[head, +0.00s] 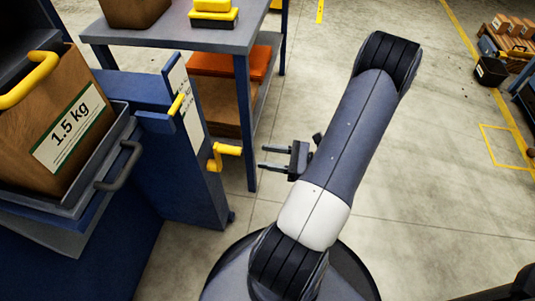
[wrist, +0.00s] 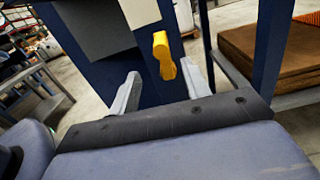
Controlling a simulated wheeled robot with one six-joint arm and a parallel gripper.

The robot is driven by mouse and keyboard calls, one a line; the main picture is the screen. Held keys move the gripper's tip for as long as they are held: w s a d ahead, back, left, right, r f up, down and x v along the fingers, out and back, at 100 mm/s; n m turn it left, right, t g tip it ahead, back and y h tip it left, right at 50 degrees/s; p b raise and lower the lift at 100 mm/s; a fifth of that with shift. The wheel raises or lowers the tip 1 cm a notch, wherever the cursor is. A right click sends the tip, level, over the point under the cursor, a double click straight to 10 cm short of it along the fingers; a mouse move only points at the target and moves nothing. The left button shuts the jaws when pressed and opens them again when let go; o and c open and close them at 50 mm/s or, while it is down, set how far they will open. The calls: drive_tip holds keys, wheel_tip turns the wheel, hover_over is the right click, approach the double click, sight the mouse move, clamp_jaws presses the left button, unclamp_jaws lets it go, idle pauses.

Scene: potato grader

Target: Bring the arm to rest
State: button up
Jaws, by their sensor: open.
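My gripper (head: 274,158) is in the middle of the head view, pointing left, with its two fingers apart and nothing between them. My arm rises from my base at the bottom and bends at the top. In the wrist view my open gripper (wrist: 162,92) shows a finger on each side. A yellow handle (head: 226,153) on the blue machine lies just left of the fingertips in the head view. In the wrist view the yellow handle (wrist: 164,56) appears between and beyond the fingers; I cannot tell the exact gap.
The blue machine (head: 190,190) holds a grey tray (head: 112,152) with a box marked 1.5 kg (head: 70,130). A grey-topped table (head: 180,32) with shelves stands behind. A cart with boxes (head: 508,42) is far right. The floor (head: 440,150) right of my arm is clear.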

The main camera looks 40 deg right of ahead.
sight(218, 149)
drive_tip(key=shift+w, duration=0.1)
drive_tip(key=b+x, duration=0.2)
drive_tip(key=x, duration=0.8)
drive_tip(key=shift+w+a, duration=0.25)
drive_tip(key=shift+w, duration=0.05)
